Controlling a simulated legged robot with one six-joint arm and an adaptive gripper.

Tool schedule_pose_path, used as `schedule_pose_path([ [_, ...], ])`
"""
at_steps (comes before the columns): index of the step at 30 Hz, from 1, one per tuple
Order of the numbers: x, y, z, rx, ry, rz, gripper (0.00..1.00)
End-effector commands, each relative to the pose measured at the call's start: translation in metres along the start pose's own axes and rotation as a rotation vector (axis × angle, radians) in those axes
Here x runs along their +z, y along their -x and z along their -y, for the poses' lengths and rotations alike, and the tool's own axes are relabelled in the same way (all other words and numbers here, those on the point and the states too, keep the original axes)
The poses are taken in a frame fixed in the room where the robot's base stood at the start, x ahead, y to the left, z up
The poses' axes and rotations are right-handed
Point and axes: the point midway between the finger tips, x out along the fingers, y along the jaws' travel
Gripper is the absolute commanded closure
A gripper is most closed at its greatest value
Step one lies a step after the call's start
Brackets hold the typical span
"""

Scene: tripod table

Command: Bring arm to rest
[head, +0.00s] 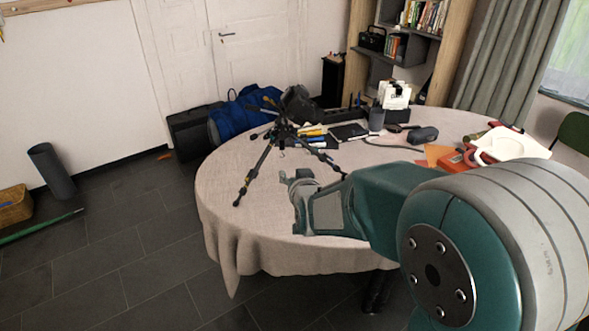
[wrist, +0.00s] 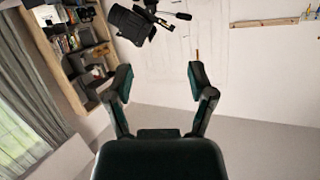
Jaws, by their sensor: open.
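My arm reaches from the lower right of the head view leftward over the round table (head: 235,190). In the wrist view my gripper (wrist: 160,80) is open, its two dark green fingers well apart with nothing between them. In the head view I cannot make out the fingers clearly at the arm's far end. A black tripod (head: 265,155) with a dark device on its head (head: 298,103) stands on the table, left of and beyond the arm. The dark device (wrist: 130,24) also shows at the top of the wrist view, apart from the fingers.
Books, a dark cup (head: 376,119), a dark case (head: 423,134) and red and white items lie on the table behind the arm. A bookshelf (head: 410,45) and curtain (head: 510,55) stand behind. A blue bag (head: 235,115) lies beyond the table.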

Motion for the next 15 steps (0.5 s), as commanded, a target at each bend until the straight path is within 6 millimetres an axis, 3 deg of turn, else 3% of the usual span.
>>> schedule_pose_path([
  [5, -0.002, 0.003, -0.001, 0.001, 0.000, 0.006, 0.29],
  [8, -0.009, 0.018, -0.008, 0.008, 0.002, 0.046, 0.29],
  [15, -0.018, 0.092, -0.034, 0.043, 0.013, 0.239, 0.29],
])
